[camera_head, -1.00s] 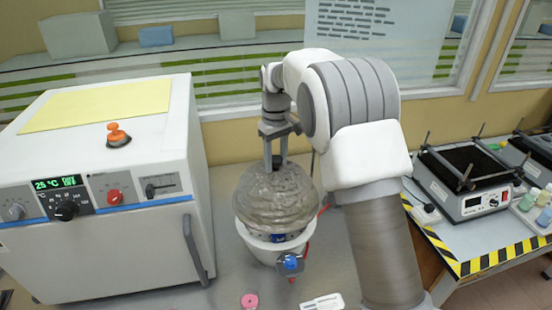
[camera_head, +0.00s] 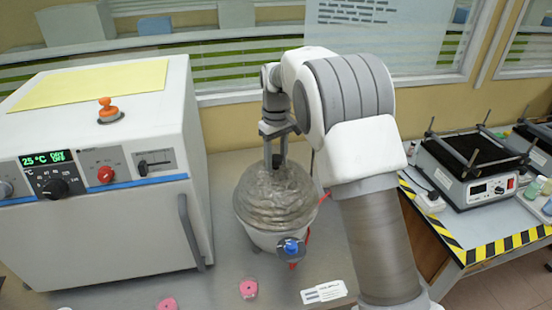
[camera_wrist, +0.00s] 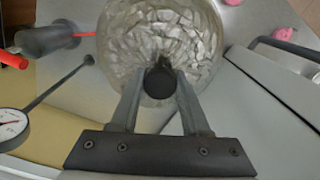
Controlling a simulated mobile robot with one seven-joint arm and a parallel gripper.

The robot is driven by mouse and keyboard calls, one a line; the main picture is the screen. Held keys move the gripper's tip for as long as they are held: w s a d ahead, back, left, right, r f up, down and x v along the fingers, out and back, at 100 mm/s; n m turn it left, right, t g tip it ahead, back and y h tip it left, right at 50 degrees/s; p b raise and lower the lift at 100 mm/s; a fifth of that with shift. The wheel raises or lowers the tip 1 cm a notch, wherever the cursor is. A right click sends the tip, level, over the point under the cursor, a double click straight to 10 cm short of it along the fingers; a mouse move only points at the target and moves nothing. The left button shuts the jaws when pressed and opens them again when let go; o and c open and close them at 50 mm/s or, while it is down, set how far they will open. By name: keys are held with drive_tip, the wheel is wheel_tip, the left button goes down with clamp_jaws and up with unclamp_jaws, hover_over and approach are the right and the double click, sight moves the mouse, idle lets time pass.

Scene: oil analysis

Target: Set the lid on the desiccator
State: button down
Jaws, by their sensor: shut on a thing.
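The desiccator lid (camera_head: 272,200) is a grey, translucent dome with a dark knob on top. My gripper (camera_head: 275,162) is shut on that knob from above. In the wrist view my gripper (camera_wrist: 160,85) has its two fingers on either side of the dark knob, and the lid (camera_wrist: 158,35) spreads out beneath. The white desiccator base (camera_head: 262,238) is directly under the lid, with a blue valve (camera_head: 291,247) at its front. The lid's lower edge appears at the base's rim; I cannot tell whether it is fully seated. The inside of the base is hidden.
A white oven (camera_head: 110,190) stands close on the left, with a handle on its front. Pink pieces (camera_head: 248,289) and a white label (camera_head: 324,291) lie in front. A shaker (camera_head: 474,170) stands on a separate bench at right. A gauge (camera_wrist: 12,125) shows in the wrist view.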

drive_tip(key=shift+f+b, duration=0.3)
drive_tip(key=shift+f, duration=0.2)
drive_tip(key=c, duration=0.5)
unclamp_jaws()
drive_tip(key=shift+o, duration=1)
drive_tip(key=shift+f, duration=0.1)
